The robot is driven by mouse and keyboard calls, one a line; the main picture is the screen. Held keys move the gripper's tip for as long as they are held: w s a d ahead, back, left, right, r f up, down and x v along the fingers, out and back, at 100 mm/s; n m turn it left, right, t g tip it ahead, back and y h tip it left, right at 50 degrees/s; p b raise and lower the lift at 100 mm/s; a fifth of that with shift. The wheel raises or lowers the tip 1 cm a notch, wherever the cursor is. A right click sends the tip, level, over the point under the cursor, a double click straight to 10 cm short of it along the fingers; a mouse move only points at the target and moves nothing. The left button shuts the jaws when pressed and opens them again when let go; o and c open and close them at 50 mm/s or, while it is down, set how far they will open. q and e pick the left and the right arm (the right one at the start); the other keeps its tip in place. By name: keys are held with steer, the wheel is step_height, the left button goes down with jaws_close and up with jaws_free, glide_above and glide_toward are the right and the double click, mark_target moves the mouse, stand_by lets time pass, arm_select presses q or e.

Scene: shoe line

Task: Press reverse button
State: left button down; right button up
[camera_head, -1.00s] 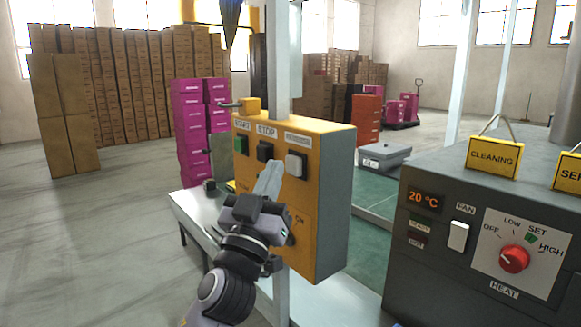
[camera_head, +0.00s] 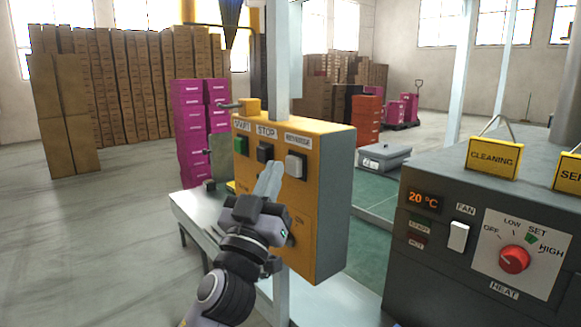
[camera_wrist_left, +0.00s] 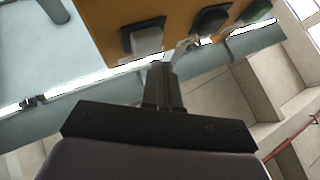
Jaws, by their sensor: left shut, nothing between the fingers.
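The yellow control box (camera_head: 325,190) is mounted on a post. The white reverse button (camera_head: 296,165) is on the right of its face, under the REVERSE label. The black stop button (camera_head: 264,151) is in the middle and the green start button (camera_head: 241,145) is at the left. My left gripper (camera_head: 272,172) is shut and empty in front of the box, just below and left of the reverse button. In the left wrist view the reverse button (camera_wrist_left: 146,40) lies just beyond the shut fingertips (camera_wrist_left: 160,68). I cannot tell whether they touch it. My right gripper is not in view.
A grey machine (camera_head: 470,240) with a red heat knob and a white fan switch stands at the right, with a yellow CLEANING sign (camera_head: 494,158) on top. Stacked pink boxes (camera_head: 190,130) stand behind.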

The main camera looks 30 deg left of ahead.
arm_select(q)
steer(key=shift+w, duration=0.15)
stand_by(0.7)
steer(key=shift+w+d, duration=0.15)
steer(key=shift+w, duration=0.1)
